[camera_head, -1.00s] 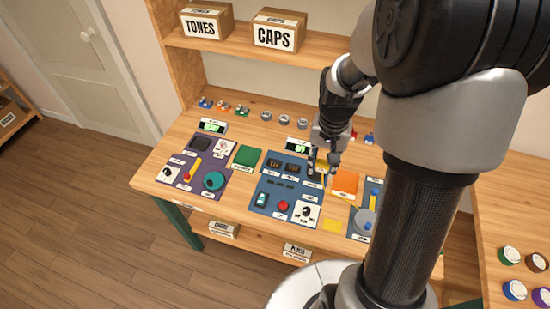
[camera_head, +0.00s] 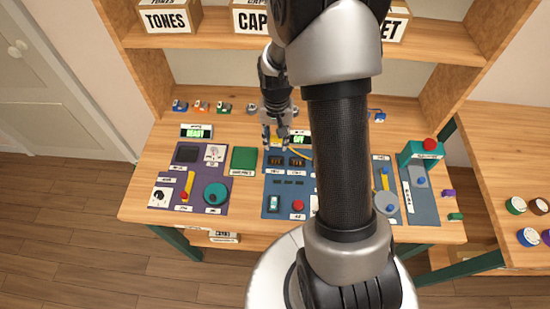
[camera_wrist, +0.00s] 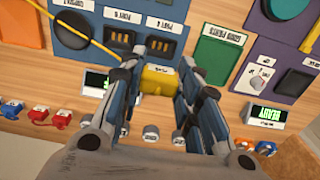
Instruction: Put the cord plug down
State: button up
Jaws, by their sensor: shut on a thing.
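The yellow cord plug (camera_wrist: 158,80) is between the fingers of my gripper (camera_wrist: 157,86) in the wrist view. My gripper is shut on it. A yellow cord (camera_wrist: 87,32) runs from its side toward the upper left of that view. In the head view my gripper (camera_head: 275,138) is at the back edge of the middle blue panel (camera_head: 270,209), near its two dark sockets (camera_head: 287,162). I cannot tell whether the plug touches the table.
A green pad (camera_head: 244,160) and purple panel (camera_head: 217,165) lie to the left. Small displays (camera_head: 196,131) stand behind the panels. Coloured plugs (camera_head: 201,106) and knobs stand along the back. Bare wood (camera_wrist: 222,86) shows beside the plug. My arm hides the table's middle right.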

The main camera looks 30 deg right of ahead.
jog(key=b, duration=0.2)
send_near(276, 163)
notch_tip(276, 163, down, 6)
jog(key=shift+r, duration=0.25)
jog(key=shift+f, duration=0.15)
jog(key=shift+f+b, duration=0.15)
jog(key=shift+b, duration=0.15)
jog(key=o, duration=1)
